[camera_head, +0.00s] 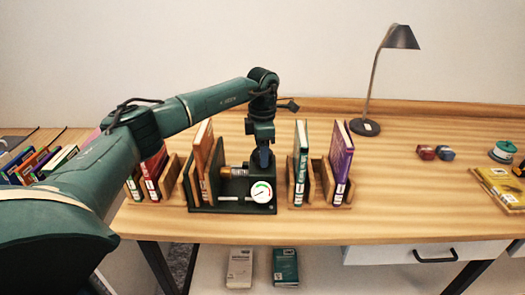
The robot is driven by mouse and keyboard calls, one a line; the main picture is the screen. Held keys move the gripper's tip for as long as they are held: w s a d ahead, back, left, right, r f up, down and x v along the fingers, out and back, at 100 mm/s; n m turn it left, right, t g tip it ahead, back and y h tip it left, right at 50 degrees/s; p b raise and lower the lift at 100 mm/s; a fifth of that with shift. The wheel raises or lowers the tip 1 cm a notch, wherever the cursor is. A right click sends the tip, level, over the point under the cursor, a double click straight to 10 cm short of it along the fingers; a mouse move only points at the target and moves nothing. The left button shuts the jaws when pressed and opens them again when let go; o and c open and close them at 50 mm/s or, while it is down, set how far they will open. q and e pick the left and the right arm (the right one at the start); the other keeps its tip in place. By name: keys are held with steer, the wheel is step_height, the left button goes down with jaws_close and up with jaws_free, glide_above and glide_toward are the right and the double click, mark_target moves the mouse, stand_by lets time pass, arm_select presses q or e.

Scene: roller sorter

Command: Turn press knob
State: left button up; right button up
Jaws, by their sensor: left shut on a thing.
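The press is a dark green unit (232,207) near the table's front edge, with a round white dial gauge (261,191) at its right front. A small roller-like cylinder with an orange end (236,172) lies across it. My left gripper (262,163) points down at the press's back right, just behind the gauge. It is shut on the press knob, which its fingers and wrist largely hide. My right gripper is not in the picture.
Books in wooden holders stand left (152,174) and right (299,163) of the press. A black desk lamp (364,127) stands behind on the right. Small blocks (427,152), a tape roll (503,151) and a yellow tray (497,187) lie further right.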

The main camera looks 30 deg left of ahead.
arm_select(q)
steer(key=m, duration=1)
steer(key=shift+b, duration=0.35)
steer(key=m, duration=0.3)
steer(key=shift+m, duration=0.3)
steer(key=m, duration=0.4)
steer(key=shift+m, duration=0.3)
steer(key=m, duration=0.2)
steer(key=shift+m+b, duration=0.3)
steer(key=shift+b, duration=0.05)
steer(key=m, duration=0.3)
steer(key=shift+r+m, duration=0.1)
steer(key=shift+m, duration=1.2)
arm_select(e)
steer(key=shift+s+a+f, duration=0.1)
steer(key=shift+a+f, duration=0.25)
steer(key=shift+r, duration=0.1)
